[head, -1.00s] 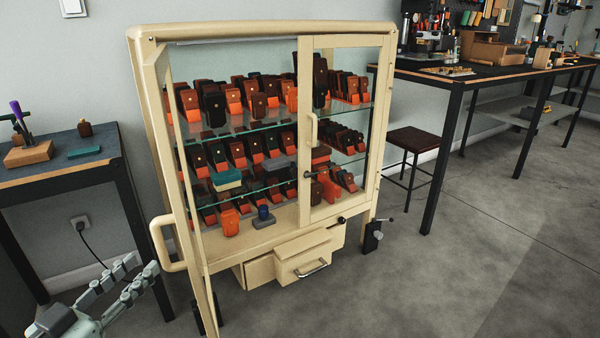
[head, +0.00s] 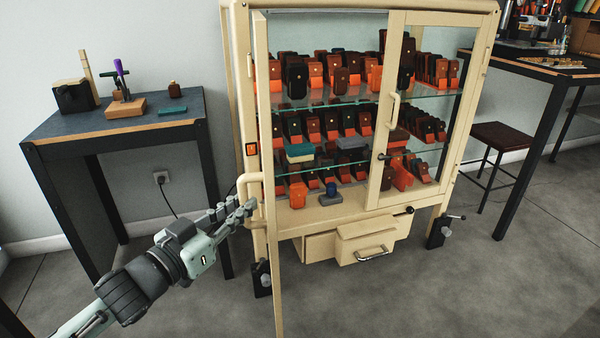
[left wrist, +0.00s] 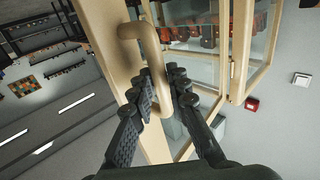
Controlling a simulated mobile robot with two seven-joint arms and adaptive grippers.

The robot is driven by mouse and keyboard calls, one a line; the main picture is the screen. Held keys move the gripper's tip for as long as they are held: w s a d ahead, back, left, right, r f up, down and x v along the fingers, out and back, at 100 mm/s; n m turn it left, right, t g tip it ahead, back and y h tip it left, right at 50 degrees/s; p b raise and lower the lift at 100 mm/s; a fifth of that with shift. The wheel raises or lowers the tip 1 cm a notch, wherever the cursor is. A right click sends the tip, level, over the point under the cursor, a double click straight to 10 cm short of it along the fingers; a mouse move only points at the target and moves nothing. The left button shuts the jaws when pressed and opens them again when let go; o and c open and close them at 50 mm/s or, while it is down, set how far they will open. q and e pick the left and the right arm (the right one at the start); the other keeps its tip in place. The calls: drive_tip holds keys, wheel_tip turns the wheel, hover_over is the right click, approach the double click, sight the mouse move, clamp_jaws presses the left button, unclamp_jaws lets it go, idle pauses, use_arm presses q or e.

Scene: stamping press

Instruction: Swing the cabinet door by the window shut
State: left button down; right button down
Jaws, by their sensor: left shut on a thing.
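The cream cabinet (head: 376,222) stands ahead with its left glazed door (head: 263,110) swung open towards me, seen nearly edge-on in the head view. The door's cream loop handle (head: 242,183) sticks out to its left. My left gripper (head: 248,208) is at the lower part of this handle, shut on it. In the left wrist view the handle (left wrist: 127,38) runs down between the two dark fingers (left wrist: 176,92), beside the door frame (left wrist: 102,42). The finger contact is partly hidden. My right gripper is not in view.
A dark-topped table (head: 110,127) with small tools stands left of the cabinet. Partly open drawers (head: 368,238) stick out below the shelves of leather cases (head: 340,80). A stool (head: 502,135) and workbench (head: 535,68) stand at the right. The floor in front is clear.

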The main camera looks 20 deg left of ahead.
use_arm(q)
drive_tip(key=w+d+p, duration=0.2)
drive_tip(key=w+d, duration=0.1)
drive_tip(key=d, duration=0.4)
drive_tip(key=shift+w+d, duration=0.15)
drive_tip(key=shift+w, duration=0.15)
drive_tip(key=w+d+p, duration=0.1)
drive_tip(key=w+d, duration=0.5)
drive_tip(key=d, duration=0.1)
drive_tip(key=shift+d+p, duration=0.3)
drive_tip(key=shift+d, duration=0.05)
idle(0.4)
drive_tip(key=w+d, duration=0.6)
drive_tip(key=w, duration=0.1)
drive_tip(key=shift+w+b, duration=0.3)
drive_tip(key=shift+b, duration=0.05)
